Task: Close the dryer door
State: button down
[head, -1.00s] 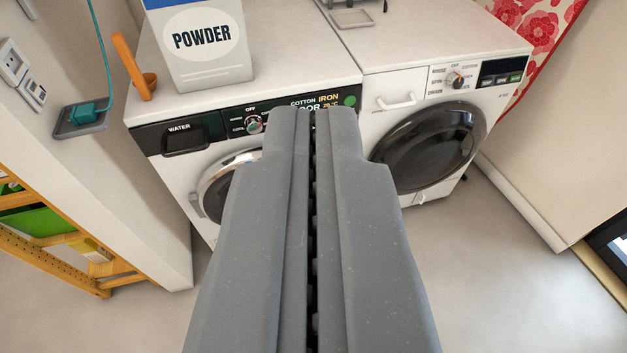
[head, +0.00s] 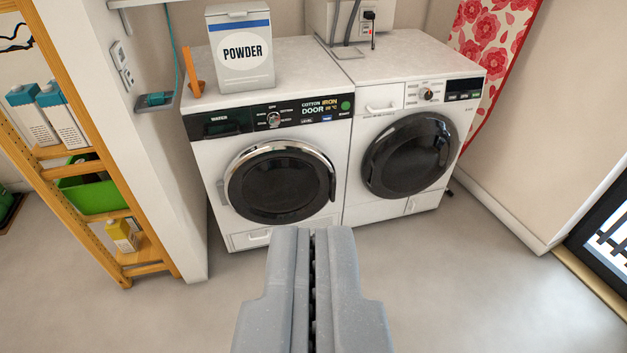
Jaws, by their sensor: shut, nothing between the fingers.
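Two front-loading machines stand side by side. The left one (head: 215,160), with a black panel reading "WATER" and a lit "COTTON IRON DOOR" display, looks like the dryer. Its round door (head: 283,183) has a chrome rim, dark glass and a hinge on the left. It sits against or very near the front; I cannot tell if it is fully closed. The right machine (head: 365,205) has a white panel and a dark round door (head: 410,155) that looks closed. My gripper (head: 312,232) is shut and empty, in front of and below the dryer door, apart from it.
A powder box (head: 240,50) and an orange scoop (head: 194,75) stand on the left machine. A wooden shelf (head: 95,205) with cartons and a green bin is at the left, beside a white wall end. Open floor (head: 460,290) lies in front and right.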

aim_at(278, 191)
jog(key=z, duration=0.05)
jog(key=i, duration=1.85)
jog(key=u, duration=0.9)
jog(key=k, duration=0.8)
jog(key=u, duration=0.15)
jog(key=i, duration=0.85)
jog(key=z, duration=0.05)
